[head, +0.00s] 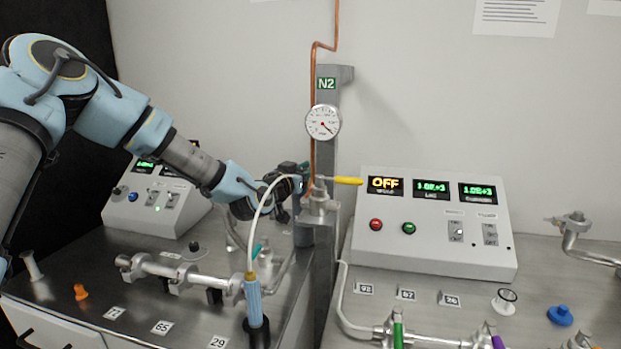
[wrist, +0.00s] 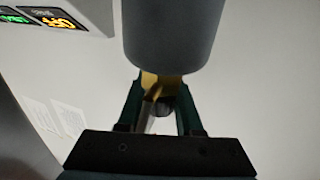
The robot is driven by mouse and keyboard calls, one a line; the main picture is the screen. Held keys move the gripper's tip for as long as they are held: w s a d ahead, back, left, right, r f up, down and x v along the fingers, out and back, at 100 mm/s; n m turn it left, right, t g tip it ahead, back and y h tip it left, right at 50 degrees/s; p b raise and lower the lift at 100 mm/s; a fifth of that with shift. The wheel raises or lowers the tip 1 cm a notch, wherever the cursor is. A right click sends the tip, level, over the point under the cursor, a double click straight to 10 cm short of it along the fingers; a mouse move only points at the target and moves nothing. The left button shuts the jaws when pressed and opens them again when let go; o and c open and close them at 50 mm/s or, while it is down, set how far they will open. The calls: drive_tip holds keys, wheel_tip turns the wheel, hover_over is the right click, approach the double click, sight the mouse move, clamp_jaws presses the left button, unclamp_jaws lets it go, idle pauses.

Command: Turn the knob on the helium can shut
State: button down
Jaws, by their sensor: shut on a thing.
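In the head view a light-blue bottle (head: 253,303) with a brass-coloured neck stands in a dark holder at the bench's front edge and looks like the helium can. A white tube (head: 265,203) arches up from it towards my gripper. My gripper (head: 299,186) is above and behind the bottle, near the grey post. In the wrist view my gripper (wrist: 161,108) has its green fingers shut on a brass-coloured piece (wrist: 160,86), just below a large grey cylinder (wrist: 180,35). I cannot tell for sure whether this piece is the can's knob.
The N2 post (head: 328,225) carries a gauge (head: 323,122) and a yellow-handled valve (head: 347,181) close to my gripper. A control box (head: 435,225) stands to the right. A metal pipe (head: 185,278) lies on the left bench.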

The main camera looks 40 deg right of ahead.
drive_tip(key=shift+w+n+t+y+b, duration=0.1)
drive_tip(key=shift+n+t+y+b, duration=0.35)
drive_tip(key=shift+t, duration=0.35)
drive_tip(key=c, duration=0.6)
unclamp_jaws()
drive_tip(key=shift+a, duration=0.1)
drive_tip(key=b+v, duration=0.3)
drive_tip(key=v, duration=0.7)
drive_tip(key=shift+a+f+b, duration=0.15)
drive_tip(key=shift+a+b, duration=0.2)
drive_tip(key=shift+a, duration=0.05)
